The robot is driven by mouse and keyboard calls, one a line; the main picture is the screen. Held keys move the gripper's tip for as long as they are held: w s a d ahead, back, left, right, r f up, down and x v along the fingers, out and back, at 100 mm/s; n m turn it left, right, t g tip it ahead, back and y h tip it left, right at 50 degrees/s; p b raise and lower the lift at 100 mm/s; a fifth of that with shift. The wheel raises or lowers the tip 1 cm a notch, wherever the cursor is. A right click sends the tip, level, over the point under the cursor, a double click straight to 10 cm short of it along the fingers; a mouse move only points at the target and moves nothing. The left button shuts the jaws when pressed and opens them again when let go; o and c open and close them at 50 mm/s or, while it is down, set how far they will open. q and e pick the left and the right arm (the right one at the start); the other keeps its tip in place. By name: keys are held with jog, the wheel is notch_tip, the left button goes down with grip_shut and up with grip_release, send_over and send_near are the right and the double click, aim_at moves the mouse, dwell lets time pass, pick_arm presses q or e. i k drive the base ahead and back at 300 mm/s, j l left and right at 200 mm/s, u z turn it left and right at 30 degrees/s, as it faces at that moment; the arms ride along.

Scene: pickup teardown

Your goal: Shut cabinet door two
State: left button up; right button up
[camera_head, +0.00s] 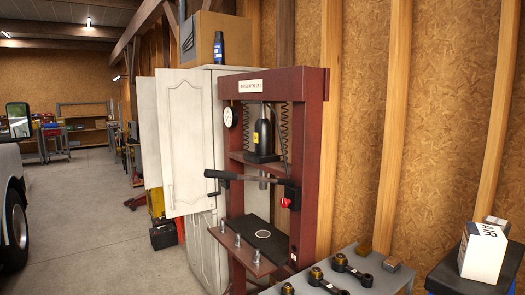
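A white cabinet (205,252) stands against the right-hand wall, behind a red press. An upper door with an arched panel (186,135) faces me and stands out from the body, with a handle (171,197) low on its left edge. A second, plainer white panel (147,130) stands out behind it on the left; it looks like another open door. I see no number on either, so I cannot tell which is door two. The press hides part of the cabinet's front and side. Neither of my grippers is in view.
The red press (312,165), with its dark lever bar (245,177), stands close in front of the cabinet. Concrete floor (105,225) is clear at left, beside a vehicle (12,205).

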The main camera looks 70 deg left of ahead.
aim_at(184, 96)
jog(key=u, duration=2.65)
jog(key=i+j+z, duration=0.2)
jog(key=i, duration=0.25)
jog(key=j, duration=0.1)
